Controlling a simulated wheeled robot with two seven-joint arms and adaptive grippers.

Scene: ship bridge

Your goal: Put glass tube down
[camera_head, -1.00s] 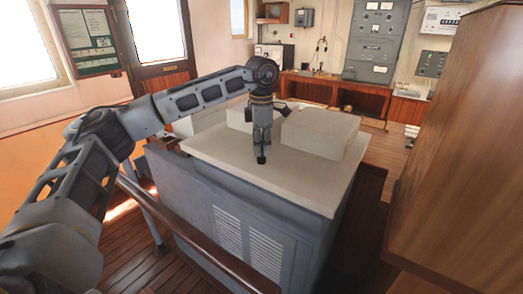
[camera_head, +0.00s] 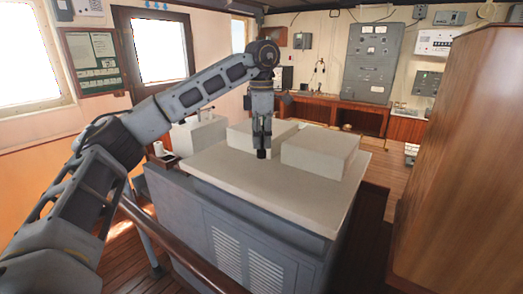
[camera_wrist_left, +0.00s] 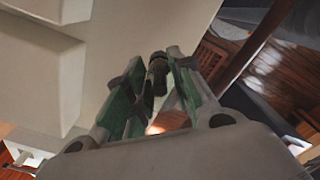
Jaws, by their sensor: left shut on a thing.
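My left gripper (camera_head: 262,146) points down over the pale top (camera_head: 290,190) of a grey cabinet, near two pale raised blocks. It is shut on the glass tube. In the left wrist view the tube's dark end (camera_wrist_left: 158,72) shows between the green-padded fingers of the gripper (camera_wrist_left: 155,92). The clear part of the tube is hard to make out there. In the head view only a small dark tip (camera_head: 261,154) shows below the fingers. I cannot tell whether it touches the cabinet top. My right gripper is not in view.
One raised block (camera_head: 320,150) stands right of the gripper, another (camera_head: 258,134) behind it. The front of the cabinet top is clear. A rail (camera_head: 180,250) runs along the cabinet's near side. A tall wooden cabinet (camera_head: 455,170) stands at the right.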

